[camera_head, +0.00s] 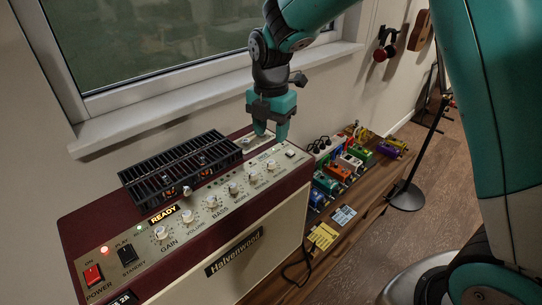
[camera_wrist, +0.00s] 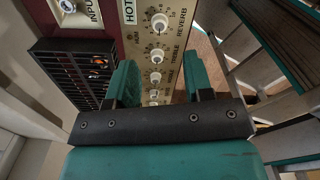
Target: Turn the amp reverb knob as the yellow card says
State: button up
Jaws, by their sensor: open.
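The amp (camera_head: 262,219) is a maroon and cream box with a sloped panel and a row of white knobs. The reverb knob (camera_head: 271,164) is at the right end of the row. It also shows in the wrist view (camera_wrist: 159,22), beyond my fingertips and labelled REVERB. The treble knob (camera_wrist: 157,57) is next to it, between my fingers in that picture. My gripper (camera_head: 270,130) is open and empty, above the right end of the amp; it touches no knob that I can see. The yellow card (camera_head: 323,235) lies right of the amp; its writing is too small to read.
A black tube cage (camera_head: 180,170) stands on the amp's top behind the knobs. A lit READY sign (camera_head: 163,214) and a red power switch (camera_head: 93,275) are at the left. Colourful pedals (camera_head: 341,172) and a blue card (camera_head: 343,215) are right of the amp. The window is behind.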

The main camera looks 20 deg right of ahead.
aim_at(271, 162)
notch_tip(271, 162, down, 9)
jog(key=shift+r+p, duration=0.2)
jog(key=shift+p, duration=0.4)
grip_shut()
